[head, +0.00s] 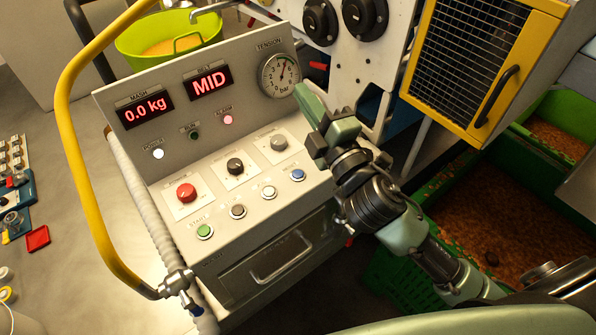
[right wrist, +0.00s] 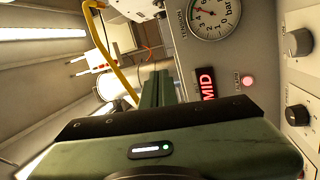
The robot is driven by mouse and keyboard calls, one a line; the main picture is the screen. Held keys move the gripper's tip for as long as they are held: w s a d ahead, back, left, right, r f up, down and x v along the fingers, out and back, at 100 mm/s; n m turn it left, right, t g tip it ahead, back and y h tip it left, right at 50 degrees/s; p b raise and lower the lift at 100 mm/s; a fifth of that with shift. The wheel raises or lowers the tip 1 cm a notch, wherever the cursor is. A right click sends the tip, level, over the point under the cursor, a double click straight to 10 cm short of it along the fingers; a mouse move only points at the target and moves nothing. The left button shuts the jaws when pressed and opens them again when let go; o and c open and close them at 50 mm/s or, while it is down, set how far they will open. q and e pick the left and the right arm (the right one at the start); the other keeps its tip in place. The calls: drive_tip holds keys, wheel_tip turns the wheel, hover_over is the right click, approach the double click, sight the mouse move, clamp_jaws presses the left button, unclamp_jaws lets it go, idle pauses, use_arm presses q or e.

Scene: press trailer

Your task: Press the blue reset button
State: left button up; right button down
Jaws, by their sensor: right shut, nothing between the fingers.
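The blue reset button (head: 297,175) is at the right end of the lower button row on the control panel. In the head view my right gripper (head: 308,100) is above and behind it, in front of the panel's upright face near the gauge. The gripper is shut and empty, its fingers pointing up and left, apart from the blue button. In the right wrist view its green fingers (right wrist: 157,90) show together, and the blue button is not seen there. My left gripper is not in view.
The row also holds green (head: 205,231), grey-brown (head: 238,211) and white (head: 268,191) buttons. Above it are a red button (head: 186,192) and two knobs. The pressure gauge (head: 279,75) and lit MID display (head: 211,81) are on the upright face.

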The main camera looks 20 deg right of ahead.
drive_tip(key=s+a+r+n+g+y, duration=0.25)
drive_tip(key=a+n+g+y, duration=0.4)
drive_tip(key=n, duration=0.75)
drive_tip(key=s+a+r+n+g+y, duration=0.25)
drive_tip(key=a+n+g+y, duration=0.45)
drive_tip(key=n, duration=0.7)
drive_tip(key=w+d+f+n+g+h, duration=0.2)
drive_tip(key=w+d+f+n+h, duration=0.1)
drive_tip(key=d+f+n+h, duration=0.6)
drive_tip(key=d+f+n, duration=0.2)
drive_tip(key=d, duration=0.1)
drive_tip(key=shift+d+f, duration=0.3)
drive_tip(key=shift+f, duration=0.05)
drive_tip(key=shift+w+f, duration=0.1)
